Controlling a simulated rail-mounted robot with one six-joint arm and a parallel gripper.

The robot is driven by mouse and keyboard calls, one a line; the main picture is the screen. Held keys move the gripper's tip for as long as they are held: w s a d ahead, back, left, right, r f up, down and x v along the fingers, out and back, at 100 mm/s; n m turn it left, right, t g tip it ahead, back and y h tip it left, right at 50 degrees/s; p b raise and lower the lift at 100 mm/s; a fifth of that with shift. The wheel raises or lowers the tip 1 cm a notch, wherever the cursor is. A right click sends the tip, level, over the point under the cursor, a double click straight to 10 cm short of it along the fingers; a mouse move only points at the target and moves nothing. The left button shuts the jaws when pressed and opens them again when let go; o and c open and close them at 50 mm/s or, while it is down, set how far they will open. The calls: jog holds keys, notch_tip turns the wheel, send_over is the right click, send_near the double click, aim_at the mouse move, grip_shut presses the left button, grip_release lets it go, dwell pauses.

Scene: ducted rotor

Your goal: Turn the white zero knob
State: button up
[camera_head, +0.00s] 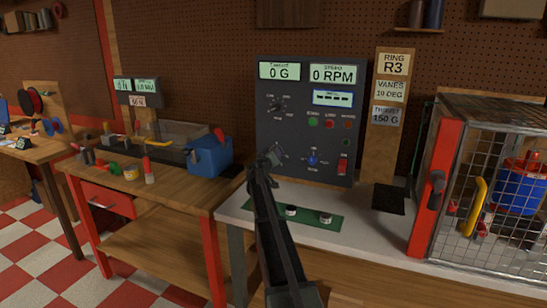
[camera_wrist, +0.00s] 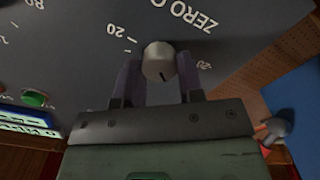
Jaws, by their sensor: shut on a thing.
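The white zero knob (camera_wrist: 158,62) is a small round knob with a dark pointer line. It sits on the grey panel under printed "ZERO" lettering, which appears upside down in the wrist view. My gripper (camera_wrist: 159,72) is shut on the knob, with one finger on each side. In the head view, my gripper (camera_head: 272,157) is at the lower left of the control panel (camera_head: 300,185), and my arm largely hides the knob there. The panel displays (camera_head: 333,74) read 0 G and 0 RPM.
Another dial (camera_head: 277,104) sits above my gripper. Green and red buttons (camera_head: 330,124), a blue knob (camera_head: 312,160) and a red switch (camera_head: 342,167) are to the right. A green strip (camera_head: 310,217) with small parts lies below. A mesh cage (camera_head: 490,180) stands at right.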

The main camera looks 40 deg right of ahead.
jog(key=shift+n, duration=0.3)
jog(key=o, duration=0.9)
jog(key=shift+s+a, duration=0.1)
jog(key=shift+a, duration=0.05)
jog(key=v, duration=1)
jog(key=shift+s+a, duration=0.15)
jog(key=shift+a, duration=0.1)
